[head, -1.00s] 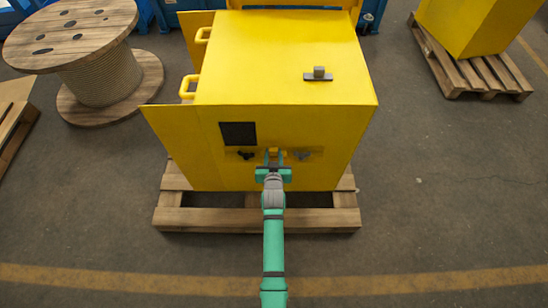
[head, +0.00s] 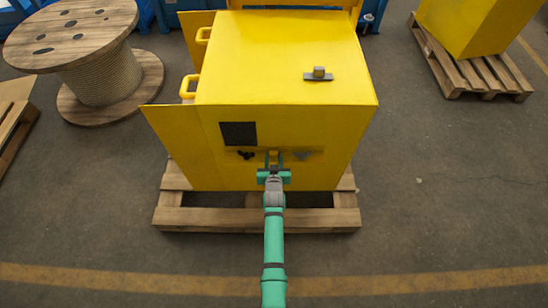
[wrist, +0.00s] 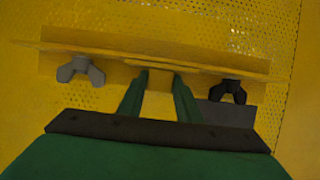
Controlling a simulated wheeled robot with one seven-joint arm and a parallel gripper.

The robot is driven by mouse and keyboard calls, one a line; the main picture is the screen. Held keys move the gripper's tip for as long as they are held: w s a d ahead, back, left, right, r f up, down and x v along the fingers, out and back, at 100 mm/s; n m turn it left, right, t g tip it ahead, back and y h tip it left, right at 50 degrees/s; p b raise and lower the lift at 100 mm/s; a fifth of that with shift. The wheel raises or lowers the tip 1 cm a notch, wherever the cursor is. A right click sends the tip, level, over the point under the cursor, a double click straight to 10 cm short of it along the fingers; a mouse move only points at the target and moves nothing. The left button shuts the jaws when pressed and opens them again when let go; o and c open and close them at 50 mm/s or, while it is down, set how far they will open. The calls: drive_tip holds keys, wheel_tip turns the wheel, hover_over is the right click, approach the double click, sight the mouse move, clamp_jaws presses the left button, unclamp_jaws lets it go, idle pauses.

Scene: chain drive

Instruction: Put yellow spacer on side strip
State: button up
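The yellow spacer (wrist: 159,82) is a small yellow block between the two dark green fingers of my gripper (wrist: 161,88). The fingers lie against its sides. In the head view my gripper (head: 274,160) is at the lower front of the yellow cabinet, between a black and a grey wing nut. The side strip (wrist: 215,66) is a long yellow band across the cabinet face, just beyond the fingertips in the wrist view. I cannot tell whether the spacer touches it. The black wing nut (wrist: 226,91) and grey wing nut (wrist: 81,70) sit near the strip's ends.
The yellow cabinet (head: 285,60) stands on a wooden pallet (head: 195,218), with its door (head: 178,140) open at the left. A dark square (head: 239,134) is on its front. A wooden cable reel (head: 95,75) stands at the left. The floor in front is clear.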

drive_tip(key=o, duration=0.4)
drive_tip(key=shift+c, duration=0.2)
drive_tip(key=shift+d, duration=0.1)
drive_tip(key=shift+r, duration=0.15)
drive_tip(key=s+f+v, duration=0.1)
drive_tip(key=f+v, duration=0.1)
drive_tip(key=v, duration=1.4)
drive_tip(key=f+v, duration=0.2)
drive_tip(key=v, duration=1.5)
drive_tip(key=s+r+t, duration=0.1)
drive_tip(key=s+r, duration=1.4)
drive_tip(key=s, duration=0.1)
drive_tip(key=shift+r+t, duration=0.4)
